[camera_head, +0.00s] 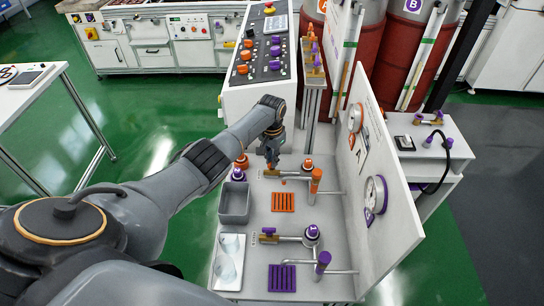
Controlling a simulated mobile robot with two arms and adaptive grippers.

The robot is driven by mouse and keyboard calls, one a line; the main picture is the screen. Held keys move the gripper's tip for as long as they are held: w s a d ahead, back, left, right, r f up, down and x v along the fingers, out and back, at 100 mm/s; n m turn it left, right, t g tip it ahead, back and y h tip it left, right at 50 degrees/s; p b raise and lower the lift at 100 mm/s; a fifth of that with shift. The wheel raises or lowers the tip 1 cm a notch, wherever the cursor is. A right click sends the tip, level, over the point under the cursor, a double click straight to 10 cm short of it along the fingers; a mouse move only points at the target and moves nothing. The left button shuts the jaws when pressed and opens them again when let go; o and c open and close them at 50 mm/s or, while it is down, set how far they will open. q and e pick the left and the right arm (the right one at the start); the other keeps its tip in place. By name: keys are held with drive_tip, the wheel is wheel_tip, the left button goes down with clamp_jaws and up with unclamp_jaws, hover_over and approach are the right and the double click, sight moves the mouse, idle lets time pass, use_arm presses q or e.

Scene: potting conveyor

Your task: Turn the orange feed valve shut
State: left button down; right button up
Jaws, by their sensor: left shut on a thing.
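My left arm reaches from the left to the white dosing bench. My left gripper (271,161) points down at the orange-side feed line and is shut on the orange feed valve (272,173). The valve's brass body shows just below the fingertips; the gripper hides most of its handle, so its angle cannot be told. The pipe runs right from the valve to an upright orange spout piece (315,181). An orange slotted grate (283,202) lies in front of it. My right gripper is not in view.
A matching purple valve (268,231) and purple grate (282,277) are nearer. A grey bin (234,201) stands left of the orange grate. A white upright panel with gauges (375,195) closes the right side. A control console (262,62) stands behind.

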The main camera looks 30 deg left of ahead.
use_arm(q)
drive_tip(key=n, duration=0.1)
drive_tip(key=n+p, duration=0.1)
drive_tip(key=n, duration=0.1)
drive_tip(key=shift+s+d+f+n, duration=0.1)
drive_tip(key=shift+s+n, duration=0.05)
drive_tip(key=shift+n, duration=0.15)
drive_tip(key=shift+f+n+p, duration=0.1)
drive_tip(key=shift+n+p, duration=0.25)
drive_tip(key=shift+n, duration=1.45)
drive_tip(key=c, duration=1.4)
unclamp_jaws()
drive_tip(key=shift+r, duration=0.55)
wheel_tip(320, 180, up, 11)
